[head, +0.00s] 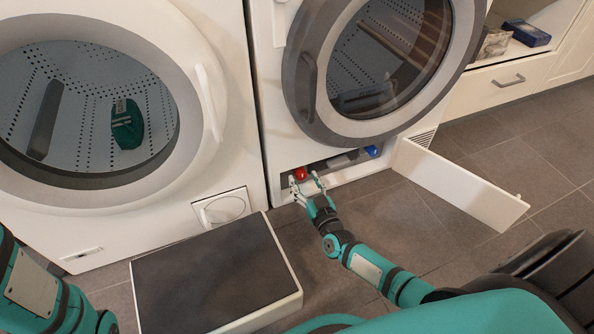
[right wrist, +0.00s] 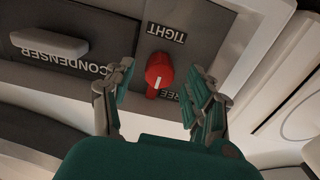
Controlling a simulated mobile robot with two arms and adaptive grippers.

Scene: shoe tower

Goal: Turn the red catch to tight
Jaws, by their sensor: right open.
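The red catch (head: 300,173) is in the low open compartment under the right-hand machine. In the right wrist view the red catch (right wrist: 158,72) sits on a dark panel between the words TIGHT and FREE, which appear upside down. Its white mark lies on the lower half, toward FREE, which is partly hidden. My right gripper (head: 307,182) is open at the compartment. In the right wrist view its fingers (right wrist: 160,92) stand apart on either side of the catch, with visible gaps. Part of my left arm shows at lower left; its gripper is out of view.
A blue knob (head: 372,150) sits further right in the compartment, and a grey handle (right wrist: 48,45) is beside the word CONDENSER. The white flap (head: 455,183) stands open to the right. A dark-topped platform (head: 210,275) stands on the floor at left.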

